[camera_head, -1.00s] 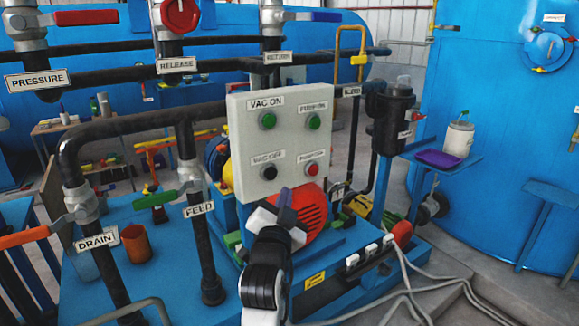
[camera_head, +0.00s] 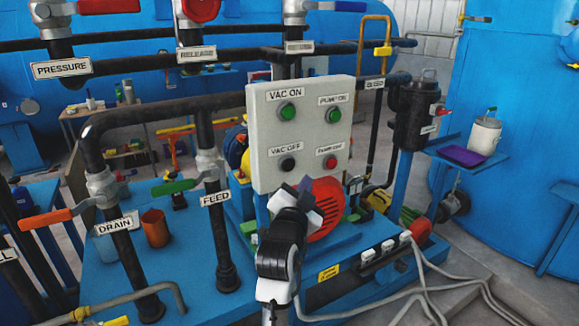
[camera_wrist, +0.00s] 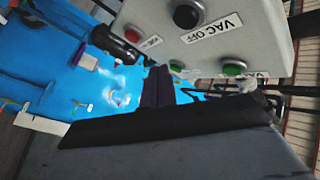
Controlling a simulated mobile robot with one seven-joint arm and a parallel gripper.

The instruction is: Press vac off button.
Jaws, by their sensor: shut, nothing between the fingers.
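The vac off button (camera_head: 287,164) is a round black button on the lower left of a pale grey control panel (camera_head: 306,127), under a "VAC OFF" label (camera_head: 285,148). It also shows at the top of the wrist view (camera_wrist: 188,14), with its label beside it. My gripper (camera_head: 305,186) is in front of the panel's lower edge, a little below and right of the button. In the wrist view my gripper's dark fingers (camera_wrist: 157,86) are together and empty, apart from the button. The exact gap to the panel cannot be told.
The panel also has a green vac on button (camera_head: 287,111), a green pump on button (camera_head: 333,114) and a red pump off button (camera_head: 330,162). A red motor cover (camera_head: 326,212) sits behind and below my gripper. Pipes with valve handles (camera_head: 177,186) stand to the left.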

